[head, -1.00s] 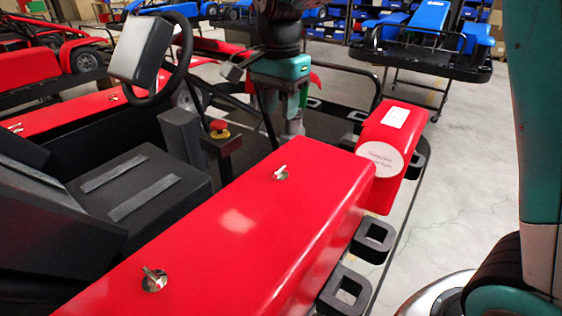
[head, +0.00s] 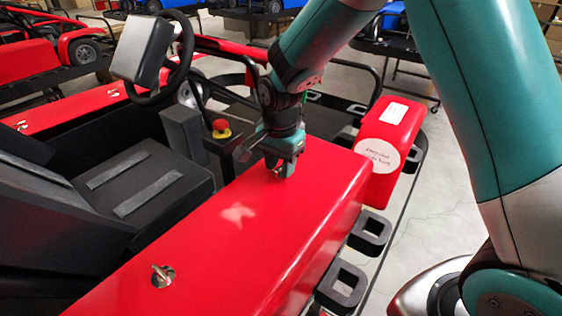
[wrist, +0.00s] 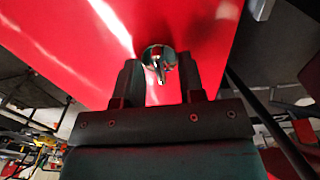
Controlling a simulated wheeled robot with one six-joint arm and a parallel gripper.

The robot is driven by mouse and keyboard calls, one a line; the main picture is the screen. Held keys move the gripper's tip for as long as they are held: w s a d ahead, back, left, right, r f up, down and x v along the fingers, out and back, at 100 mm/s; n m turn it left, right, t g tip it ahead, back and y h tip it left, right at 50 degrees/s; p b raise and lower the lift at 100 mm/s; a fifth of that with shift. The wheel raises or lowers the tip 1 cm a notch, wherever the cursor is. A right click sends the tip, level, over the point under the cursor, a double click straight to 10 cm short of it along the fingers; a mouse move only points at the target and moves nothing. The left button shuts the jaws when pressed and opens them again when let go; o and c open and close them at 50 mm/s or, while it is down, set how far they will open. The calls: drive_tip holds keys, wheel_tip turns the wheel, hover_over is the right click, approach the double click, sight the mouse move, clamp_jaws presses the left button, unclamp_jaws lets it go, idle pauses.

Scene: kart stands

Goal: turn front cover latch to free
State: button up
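The front cover latch (wrist: 158,58) is a small metal turn latch in a round seat on the red side cover (head: 255,215). In the wrist view its lever points down the picture, toward my gripper. My gripper (wrist: 158,72) is open, with one dark finger on each side of the latch and a gap to it on both sides. In the head view my gripper (head: 283,168) is low over the far part of the cover and largely hides this latch.
The black seat (head: 135,180), steering wheel (head: 180,50) and red stop button (head: 221,126) lie left of the cover. A red bumper block (head: 388,140) and black side loops (head: 342,285) border it on the right. Open floor lies beyond.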

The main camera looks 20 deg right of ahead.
clamp_jaws()
drive_tip(key=n+b, duration=0.1)
drive_tip(key=n, duration=0.3)
drive_tip(key=shift+w+n, duration=0.1)
drive_tip(key=shift+n, duration=0.3)
drive_tip(key=n, duration=0.4)
drive_tip(key=shift+n, duration=0.3)
drive_tip(key=n, duration=0.4)
drive_tip(key=shift+r+n+b, duration=0.1)
drive_tip(key=shift+n+b, duration=0.2)
drive_tip(key=shift+b, duration=0.1)
drive_tip(key=shift+n, duration=1.9)
